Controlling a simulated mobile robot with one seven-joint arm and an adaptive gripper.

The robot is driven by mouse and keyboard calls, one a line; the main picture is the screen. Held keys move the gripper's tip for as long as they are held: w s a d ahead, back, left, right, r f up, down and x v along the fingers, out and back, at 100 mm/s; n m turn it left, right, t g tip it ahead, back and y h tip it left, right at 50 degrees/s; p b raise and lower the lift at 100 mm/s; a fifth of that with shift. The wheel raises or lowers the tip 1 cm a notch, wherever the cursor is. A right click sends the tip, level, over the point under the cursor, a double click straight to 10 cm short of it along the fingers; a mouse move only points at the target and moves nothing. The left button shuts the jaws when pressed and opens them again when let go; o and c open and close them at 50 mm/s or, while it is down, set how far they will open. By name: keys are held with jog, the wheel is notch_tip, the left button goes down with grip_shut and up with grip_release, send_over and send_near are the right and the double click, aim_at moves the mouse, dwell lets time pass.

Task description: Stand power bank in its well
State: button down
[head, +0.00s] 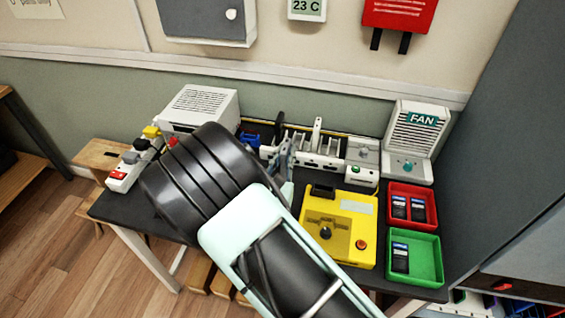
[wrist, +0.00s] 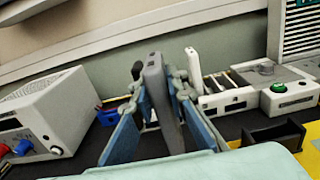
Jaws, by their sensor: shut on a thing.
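In the wrist view my gripper (wrist: 162,88) is shut on a grey slab, the power bank (wrist: 158,98), with a blue-padded finger on each side. The power bank is held upright, its narrow edge facing the camera. In the head view my gripper (head: 287,163) is mostly hidden behind my arm, at the left part of the white slotted rack (head: 322,161). The rack also shows in the wrist view (wrist: 226,102), right of and beyond the fingers. I cannot tell which well lies under the power bank, or whether its lower end touches anything.
A yellow box (head: 345,213) stands right of my arm. A red tray (head: 427,193) and a green tray (head: 430,270) hold dark phones. A fan unit (head: 415,140) stands at the back right. A white vented box (head: 203,103) and power strip (head: 124,172) are on the left.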

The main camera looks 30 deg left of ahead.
jog(key=b+x, duration=0.5)
jog(key=x, duration=1.2)
jog(key=shift+w+f, duration=0.2)
jog(key=shift+w, duration=0.15)
jog(key=shift+s+f, duration=0.1)
jog(key=shift+f, duration=0.05)
dwell(1.0)
jog(key=shift+f+b, duration=1.6)
jog(key=shift+f, duration=0.25)
jog(key=shift+f+b, duration=0.4)
jog(key=c, duration=1.8)
grip_release()
